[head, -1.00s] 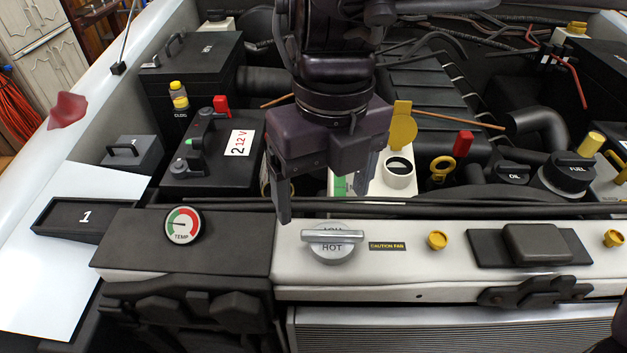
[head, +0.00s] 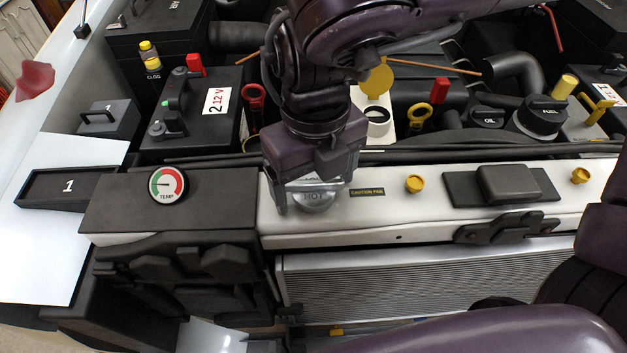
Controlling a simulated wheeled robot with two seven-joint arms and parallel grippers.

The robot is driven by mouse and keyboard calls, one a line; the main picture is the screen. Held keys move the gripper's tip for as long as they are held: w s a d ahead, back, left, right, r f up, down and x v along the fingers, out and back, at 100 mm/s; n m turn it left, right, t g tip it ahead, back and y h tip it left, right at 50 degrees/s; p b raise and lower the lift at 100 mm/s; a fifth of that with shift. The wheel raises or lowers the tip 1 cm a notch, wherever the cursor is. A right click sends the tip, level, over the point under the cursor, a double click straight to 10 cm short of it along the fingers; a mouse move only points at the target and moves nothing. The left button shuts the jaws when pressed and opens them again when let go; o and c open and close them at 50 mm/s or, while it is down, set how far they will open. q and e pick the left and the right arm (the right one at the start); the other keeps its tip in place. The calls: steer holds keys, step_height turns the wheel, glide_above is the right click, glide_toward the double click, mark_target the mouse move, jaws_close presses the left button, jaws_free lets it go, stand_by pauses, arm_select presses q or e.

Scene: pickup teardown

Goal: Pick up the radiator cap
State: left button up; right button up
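The radiator cap (head: 315,203) is a silver round cap with a raised bar and "HOT" lettering. It sits on the white front panel in the head view. My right gripper (head: 311,190) is directly over it, fingers pointing down. One finger shows at the cap's left side; the other is near its right side. The gripper looks open around the cap, and I cannot tell whether the fingers touch it. The gripper body hides the cap's upper part. My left gripper is not in view.
A TEMP gauge (head: 167,184) stands left of the cap. A "CAUTION FAN" label (head: 367,192) and a yellow knob (head: 414,184) lie to the right. Behind are a battery (head: 190,122) and a white reservoir (head: 377,118) with a raised yellow lid. The radiator (head: 420,283) is below the panel.

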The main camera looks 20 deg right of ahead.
steer(key=c, duration=0.9)
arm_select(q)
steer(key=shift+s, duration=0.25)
arm_select(e)
steer(key=shift+c, duration=0.8)
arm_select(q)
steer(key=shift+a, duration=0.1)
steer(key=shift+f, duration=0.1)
arm_select(e)
steer(key=shift+r, duration=0.1)
